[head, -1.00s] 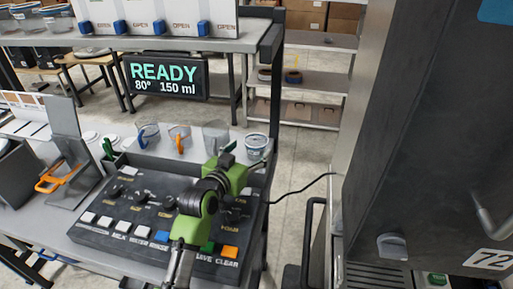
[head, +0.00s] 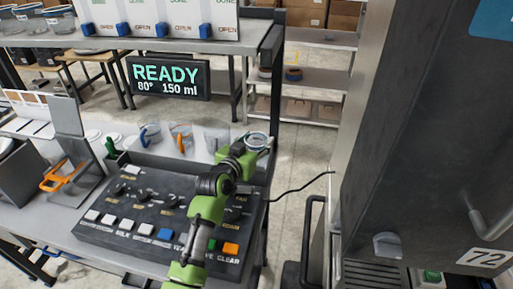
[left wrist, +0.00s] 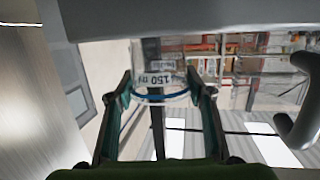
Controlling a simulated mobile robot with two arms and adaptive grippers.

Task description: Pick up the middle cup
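My left gripper (left wrist: 158,75) has its fingers apart, one on each side of a clear cup (left wrist: 160,91) with a blue ring and a "150 ml" label. I cannot tell whether the fingers press on it. In the head view my left gripper (head: 256,150) is at the right end of the cup row and hides the lower part of that cup (head: 258,139). To its left stand a plain clear cup (head: 214,140), a cup with an orange handle (head: 181,138) and a cup with a blue handle (head: 150,135). My right gripper is not in view.
A dark button panel (head: 150,215) lies in front of the cups. A black sign (head: 167,77) reads READY, 80°, 150 ml. A tall dark machine (head: 420,130) stands at right. A dark cable (head: 300,185) runs between panel and machine.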

